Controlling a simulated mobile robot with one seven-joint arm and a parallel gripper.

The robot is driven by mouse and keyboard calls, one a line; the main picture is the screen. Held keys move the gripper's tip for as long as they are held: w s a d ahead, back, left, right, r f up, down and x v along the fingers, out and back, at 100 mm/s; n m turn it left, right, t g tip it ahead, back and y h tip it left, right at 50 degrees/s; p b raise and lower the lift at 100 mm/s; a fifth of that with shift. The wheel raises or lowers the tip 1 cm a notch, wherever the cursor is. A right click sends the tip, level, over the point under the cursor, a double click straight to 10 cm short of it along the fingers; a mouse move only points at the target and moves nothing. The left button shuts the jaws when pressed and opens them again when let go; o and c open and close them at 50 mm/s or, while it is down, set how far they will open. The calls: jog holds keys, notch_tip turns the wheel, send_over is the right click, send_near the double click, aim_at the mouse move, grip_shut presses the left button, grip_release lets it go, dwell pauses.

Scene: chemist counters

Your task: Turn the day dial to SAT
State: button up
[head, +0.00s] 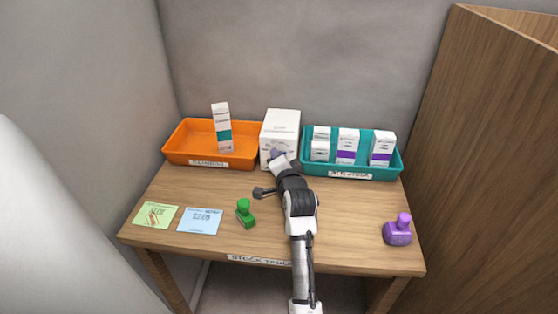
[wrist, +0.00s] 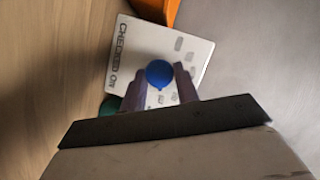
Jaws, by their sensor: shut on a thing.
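A white box (head: 281,124) stands upright at the back of the table, between an orange tray and a teal tray. In the wrist view, its front panel (wrist: 196,50) has lettering that seems to start with "CHECKED" and several small grey marks around a round blue dial (wrist: 159,74). I cannot read the day marks or tell which one the dial points to. My gripper (head: 278,155) is at the box's front; in the wrist view, its two fingers (wrist: 161,79) are shut on the dial, one on each side. In the head view, my gripper hides the dial.
A green stamp (head: 245,213), a purple stamp (head: 398,232), a green card (head: 155,214) and a blue card (head: 199,221) lie nearer the front.

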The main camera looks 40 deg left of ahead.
jog(key=o, duration=0.9)
jog(key=shift+o, duration=0.2)
jog(key=b+v, duration=0.2)
jog(key=v, duration=1.1)
jog(key=shift+s+d+b, duration=0.15)
jog(key=shift+d+b, duration=0.15)
jog(key=shift+d, duration=0.05)
